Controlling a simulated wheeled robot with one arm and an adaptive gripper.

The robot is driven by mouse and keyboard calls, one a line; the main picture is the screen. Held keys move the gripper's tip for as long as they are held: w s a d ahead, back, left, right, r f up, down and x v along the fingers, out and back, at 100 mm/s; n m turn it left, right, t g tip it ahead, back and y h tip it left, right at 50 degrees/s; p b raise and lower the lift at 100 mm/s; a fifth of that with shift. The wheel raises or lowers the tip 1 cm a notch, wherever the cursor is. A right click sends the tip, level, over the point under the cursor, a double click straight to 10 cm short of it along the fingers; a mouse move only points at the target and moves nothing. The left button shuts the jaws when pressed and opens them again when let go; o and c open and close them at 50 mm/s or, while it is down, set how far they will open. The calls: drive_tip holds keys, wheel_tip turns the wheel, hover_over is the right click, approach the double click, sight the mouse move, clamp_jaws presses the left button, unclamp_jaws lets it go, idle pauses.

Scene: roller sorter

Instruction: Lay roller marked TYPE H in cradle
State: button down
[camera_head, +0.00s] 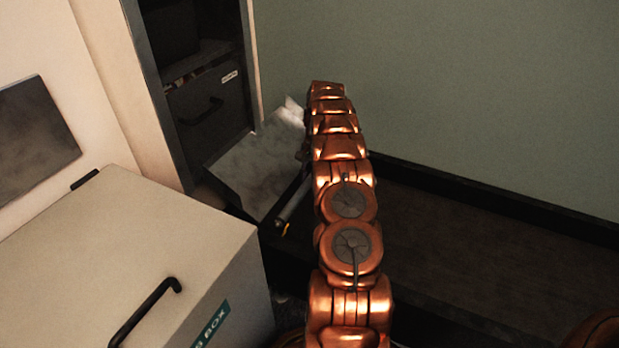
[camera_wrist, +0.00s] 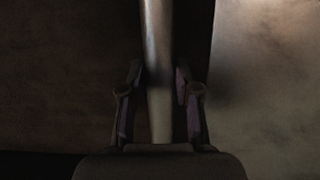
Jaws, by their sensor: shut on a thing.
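In the wrist view my gripper (camera_wrist: 158,78) has its two fingers on either side of a smooth grey-brown roller (camera_wrist: 158,32) and is shut on it. The roller runs from the top edge down between the fingers towards the palm. No marking on it can be read. In the head view my copper arm hides the gripper. A thin grey rod-like thing (camera_head: 293,202) with a yellow spot at its lower end shows left of the arm; I cannot tell if it is the held roller. No cradle can be made out.
A pale sloping panel (camera_head: 258,165) lies left of my arm, before a dark cabinet (camera_head: 205,110) with a handled drawer. A cream box (camera_head: 130,245) with a black handle and green label fills the lower left. A green wall stands behind; dark floor lies right.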

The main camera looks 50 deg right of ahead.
drive_tip(key=shift+d+p+x, duration=0.15)
drive_tip(key=shift+p+x, duration=0.2)
drive_tip(key=shift+x, duration=0.6)
drive_tip(key=shift+d+p+x, duration=0.2)
drive_tip(key=shift+p+x, duration=0.15)
drive_tip(key=shift+x, duration=0.65)
idle(0.8)
drive_tip(key=shift+f, duration=0.1)
drive_tip(key=c, duration=0.8)
unclamp_jaws()
drive_tip(key=shift+w+d, duration=0.1)
drive_tip(key=shift+o, duration=0.2)
drive_tip(key=v, duration=0.6)
drive_tip(key=shift+w+d+r, duration=0.1)
drive_tip(key=shift+d+r, duration=0.05)
drive_tip(key=shift+r, duration=0.2)
drive_tip(key=shift+d+r, duration=0.1)
drive_tip(key=shift+r, duration=0.4)
